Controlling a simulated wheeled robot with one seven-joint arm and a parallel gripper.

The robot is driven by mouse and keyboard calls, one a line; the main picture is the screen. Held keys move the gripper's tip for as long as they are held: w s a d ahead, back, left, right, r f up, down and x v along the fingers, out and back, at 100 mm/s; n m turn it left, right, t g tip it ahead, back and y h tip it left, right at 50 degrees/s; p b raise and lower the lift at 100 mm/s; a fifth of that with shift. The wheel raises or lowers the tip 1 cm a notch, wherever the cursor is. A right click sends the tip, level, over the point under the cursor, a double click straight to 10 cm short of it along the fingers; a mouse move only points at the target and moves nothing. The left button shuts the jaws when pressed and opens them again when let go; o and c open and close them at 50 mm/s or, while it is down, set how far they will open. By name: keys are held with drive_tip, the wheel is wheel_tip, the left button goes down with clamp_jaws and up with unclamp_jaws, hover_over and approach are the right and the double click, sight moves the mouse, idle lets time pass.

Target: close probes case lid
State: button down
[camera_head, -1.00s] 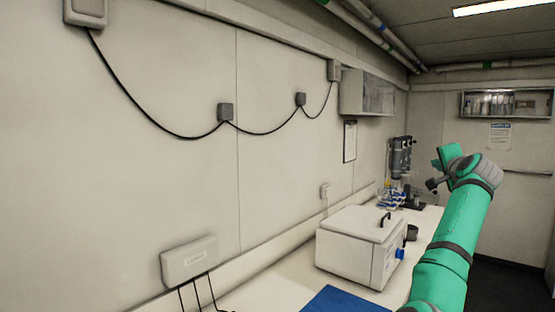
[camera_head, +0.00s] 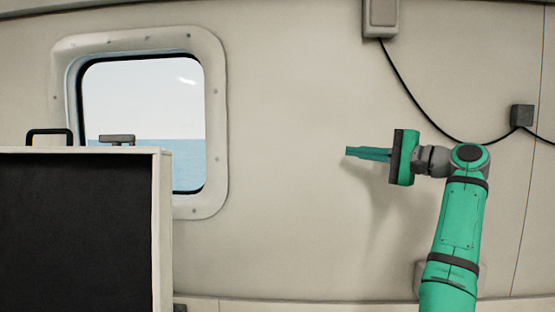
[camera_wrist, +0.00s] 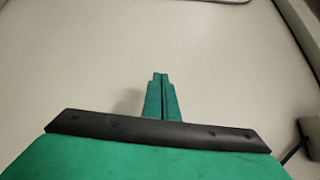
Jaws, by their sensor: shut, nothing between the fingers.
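A large upright panel (camera_head: 75,230) with a dark inner face and a pale rim stands at the lower left of the head view. It looks like the raised lid of the probes case, but I cannot be sure; its lower part is cut off by the frame. A black handle (camera_head: 48,134) shows above its top edge. My gripper (camera_head: 352,152) is to the right of the panel, well apart from it, pointing left in front of the wall. In the wrist view my gripper (camera_wrist: 160,77) has its fingers together and empty, with only pale wall beyond.
A window (camera_head: 145,120) with a rounded frame is behind the panel. A wall box (camera_head: 380,17) with a black cable (camera_head: 410,90) is at upper right, leading to a small grey box (camera_head: 522,116). The wall between panel and gripper is bare.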

sight(148, 162)
drive_tip(key=s+a+n+g+y, duration=0.2)
drive_tip(key=a+n+g+y, duration=0.3)
drive_tip(key=a, duration=1.4)
drive_tip(key=shift+s+a+n+g, duration=0.8)
drive_tip(key=shift+s+a+g, duration=1.2)
drive_tip(key=shift+a, duration=2.75)
drive_tip(key=shift+s+a+n+g, duration=0.8)
drive_tip(key=shift+s+a+g, duration=1.15)
drive_tip(key=shift+a, duration=2.8)
drive_tip(key=shift+s+a+n+g, duration=0.8)
drive_tip(key=shift+s+a+g, duration=1.15)
drive_tip(key=shift+a, duration=2.8)
drive_tip(key=shift+s+t, duration=0.5)
drive_tip(key=shift+s, duration=0.05)
